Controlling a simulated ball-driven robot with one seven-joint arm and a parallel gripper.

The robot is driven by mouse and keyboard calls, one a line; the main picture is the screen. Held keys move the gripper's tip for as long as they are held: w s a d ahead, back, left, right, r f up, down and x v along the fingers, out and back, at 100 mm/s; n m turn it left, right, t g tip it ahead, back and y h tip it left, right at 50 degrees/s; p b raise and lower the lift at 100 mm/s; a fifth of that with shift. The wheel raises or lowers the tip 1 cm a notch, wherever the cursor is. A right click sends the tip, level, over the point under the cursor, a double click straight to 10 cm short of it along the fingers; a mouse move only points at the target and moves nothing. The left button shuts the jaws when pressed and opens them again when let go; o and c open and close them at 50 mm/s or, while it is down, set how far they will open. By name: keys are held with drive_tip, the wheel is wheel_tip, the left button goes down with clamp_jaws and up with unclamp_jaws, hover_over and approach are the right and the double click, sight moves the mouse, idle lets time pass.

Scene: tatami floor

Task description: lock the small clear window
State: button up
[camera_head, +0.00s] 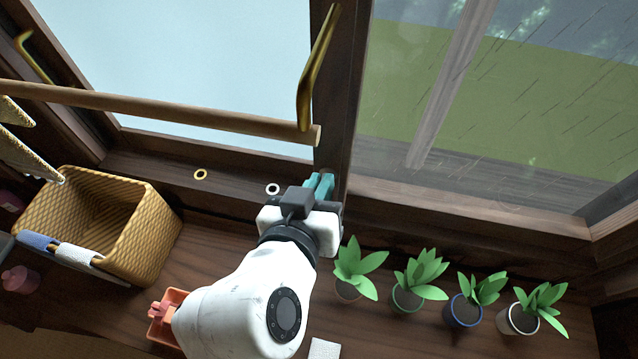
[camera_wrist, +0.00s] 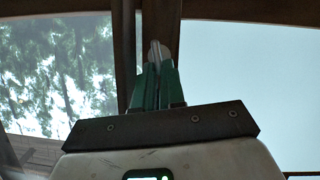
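In the head view, a pale blue, featureless pane (camera_head: 190,60) fills the left, and a larger see-through pane (camera_head: 530,90) with rain streaks fills the right. I cannot tell for sure which is the small clear window. A brass handle (camera_head: 316,75) is on the dark post between them; another brass handle (camera_head: 32,58) is at the far left. My gripper (camera_head: 320,180) is at the foot of the post, below the middle handle.
A wooden rod (camera_head: 170,113) crosses before the left pane. A wicker basket (camera_head: 155,235) stands left, near an orange box (camera_head: 160,318). Several potted plants (camera_head: 410,280) line the sill to the right. A yellow ring (camera_head: 201,174) and a white ring (camera_head: 272,189) lie on the ledge.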

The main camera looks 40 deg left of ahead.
clamp_jaws()
drive_tip(key=shift+s+a+f+n+t+h+b, duration=0.25)
drive_tip(key=shift+f+n+t+h, duration=0.5)
drive_tip(key=shift+n, duration=1.25)
drive_tip(key=shift+s+a+f+n+t+h+b, duration=0.15)
drive_tip(key=shift+a+n+t+h, duration=0.2)
drive_tip(key=shift+n+t, duration=1.2)
drive_tip(key=shift+s+a+f+n+t+h+b, duration=0.1)
drive_tip(key=shift+s+a+f+n+t+h, duration=0.3)
drive_tip(key=shift+n, duration=2.05)
drive_tip(key=shift+w+d, duration=0.15)
drive_tip(key=shift+w, duration=0.05)
drive_tip(key=shift+o, duration=1.2)
unclamp_jaws()
